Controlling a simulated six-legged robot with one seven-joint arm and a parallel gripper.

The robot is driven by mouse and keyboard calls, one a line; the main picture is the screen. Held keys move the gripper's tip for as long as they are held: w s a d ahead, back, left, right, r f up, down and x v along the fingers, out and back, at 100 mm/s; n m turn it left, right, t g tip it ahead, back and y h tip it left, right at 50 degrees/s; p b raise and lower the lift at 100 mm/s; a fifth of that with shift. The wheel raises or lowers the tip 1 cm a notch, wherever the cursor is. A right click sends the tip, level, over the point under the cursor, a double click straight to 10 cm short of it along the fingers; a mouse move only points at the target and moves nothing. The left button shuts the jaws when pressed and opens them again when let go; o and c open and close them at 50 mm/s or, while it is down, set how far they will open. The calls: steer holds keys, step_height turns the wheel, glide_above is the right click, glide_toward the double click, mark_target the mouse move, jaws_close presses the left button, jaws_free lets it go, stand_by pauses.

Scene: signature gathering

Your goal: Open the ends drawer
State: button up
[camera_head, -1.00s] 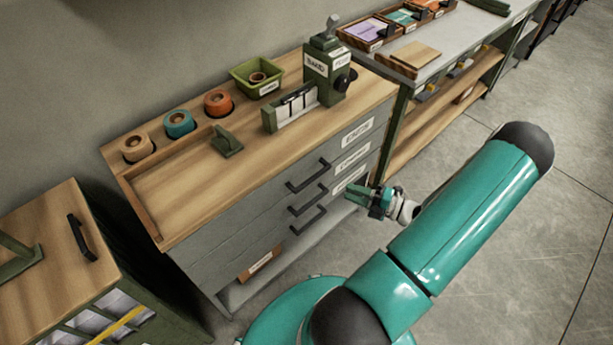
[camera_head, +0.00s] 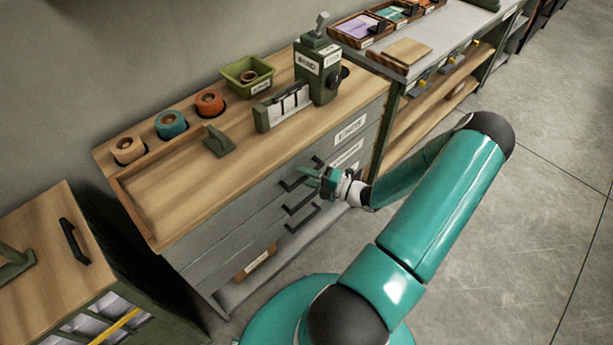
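The grey drawer cabinet (camera_head: 215,250) has a wooden top and several drawers with black bar handles. The top drawer has a white label (camera_head: 350,130) that seems to start with E, but I cannot read it surely. Its handle (camera_head: 289,186) is partly covered by my gripper. A second label (camera_head: 347,153) sits below it, and a second handle (camera_head: 297,208) and a third handle (camera_head: 302,220) lie lower. The drawers look shut. My gripper (camera_head: 314,177) is open, with its green fingers at the right part of the top handle. I cannot tell whether they touch it.
Tape rolls (camera_head: 172,124), a green bin (camera_head: 247,76) and a green labelled device (camera_head: 318,72) stand on the cabinet top. A wooden-topped cabinet (camera_head: 40,240) is at the left, a grey workbench (camera_head: 440,50) at the right. The floor (camera_head: 530,220) at right is clear.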

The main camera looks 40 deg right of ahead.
jaws_close()
steer(key=s, duration=2.3)
steer(key=shift+s+d, duration=0.35)
jaws_free()
